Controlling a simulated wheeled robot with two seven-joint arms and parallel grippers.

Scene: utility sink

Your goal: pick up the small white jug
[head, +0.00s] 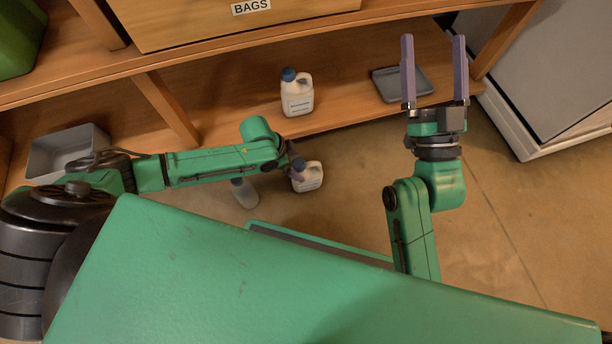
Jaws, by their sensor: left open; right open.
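A small white jug (309,177) with a blue cap stands below the shelf, at the end of my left arm. My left gripper (293,167) is open and mostly hidden behind its own wrist. It is right at the jug's cap side; I cannot tell whether it touches the jug. A second white jug (298,98) with a blue cap and a label stands upright on the lower shelf. My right gripper (434,75) is open and empty, its two long fingers pointing toward the shelf, to the right of both jugs.
A pale bottle (244,193) stands left of the lower jug. A dark tray (402,84) lies on the shelf (350,113) behind my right gripper. A grey bin (65,152) is at left, and a BAGS box (235,22) is above. Floor at right is clear.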

